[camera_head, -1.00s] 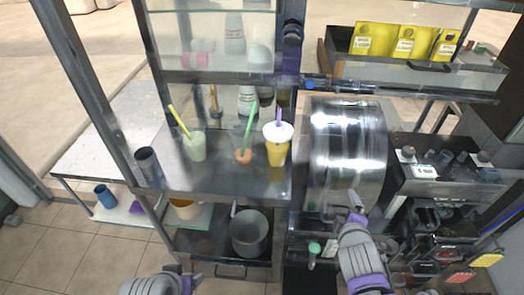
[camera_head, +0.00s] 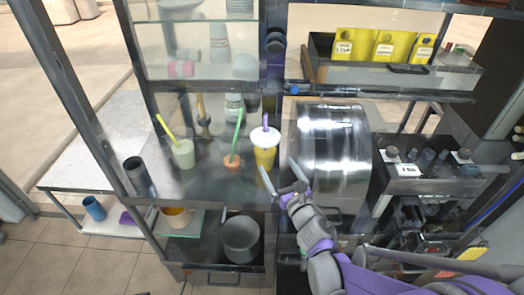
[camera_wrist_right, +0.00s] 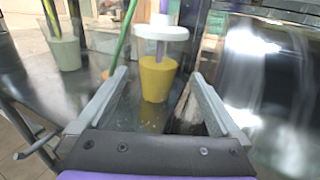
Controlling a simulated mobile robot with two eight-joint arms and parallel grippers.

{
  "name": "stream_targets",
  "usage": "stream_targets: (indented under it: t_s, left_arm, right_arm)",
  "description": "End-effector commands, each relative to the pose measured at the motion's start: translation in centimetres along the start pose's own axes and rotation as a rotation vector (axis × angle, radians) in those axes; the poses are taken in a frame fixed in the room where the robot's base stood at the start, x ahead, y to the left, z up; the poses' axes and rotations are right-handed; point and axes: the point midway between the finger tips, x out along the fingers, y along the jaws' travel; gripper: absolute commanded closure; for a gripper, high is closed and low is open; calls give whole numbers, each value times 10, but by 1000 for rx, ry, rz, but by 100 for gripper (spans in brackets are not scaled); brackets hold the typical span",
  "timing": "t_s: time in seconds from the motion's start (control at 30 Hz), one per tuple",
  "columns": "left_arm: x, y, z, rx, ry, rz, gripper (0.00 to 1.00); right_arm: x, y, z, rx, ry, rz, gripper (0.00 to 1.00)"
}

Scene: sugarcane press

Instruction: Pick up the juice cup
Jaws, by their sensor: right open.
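The juice cup (camera_head: 264,158), yellow with a white lid and a purple straw, stands upright on the metal counter (camera_head: 215,186). My right gripper (camera_head: 284,181) is open and empty, just in front of the cup and a little to its right. In the right wrist view the cup (camera_wrist_right: 156,78) stands beyond and between the two spread fingers (camera_wrist_right: 160,85), not touching them as far as I can see. My left gripper is not clearly in view.
Left of the cup stand an orange cup (camera_head: 232,161) with a green straw and a pale green cup (camera_head: 184,154) with a yellow straw. A dark cup (camera_head: 138,176) is farther left. A shiny metal drum (camera_head: 334,145) is close on the right. Shelf posts frame the counter.

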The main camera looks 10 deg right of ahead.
Motion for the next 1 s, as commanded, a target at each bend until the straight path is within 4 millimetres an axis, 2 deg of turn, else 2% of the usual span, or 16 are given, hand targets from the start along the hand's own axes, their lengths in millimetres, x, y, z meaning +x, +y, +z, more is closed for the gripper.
stream_targets:
  t_s: [0.1,0.2,0.37,0.7,1.0]
  left_arm:
    - [-2,0,-2,0,2,0,27]
    - [-4,0,-4,0,3,0,27]
    - [-5,0,-5,0,5,0,27]
    - [-13,0,-14,0,13,0,27]
    - [-13,0,-14,0,13,0,27]
  right_arm:
    - [21,0,1,2,0,1,0]
    - [34,0,1,2,0,0,0]
    - [45,0,1,3,0,0,0]
    - [90,2,4,4,0,-1,0]
    - [94,2,3,4,1,-1,0]
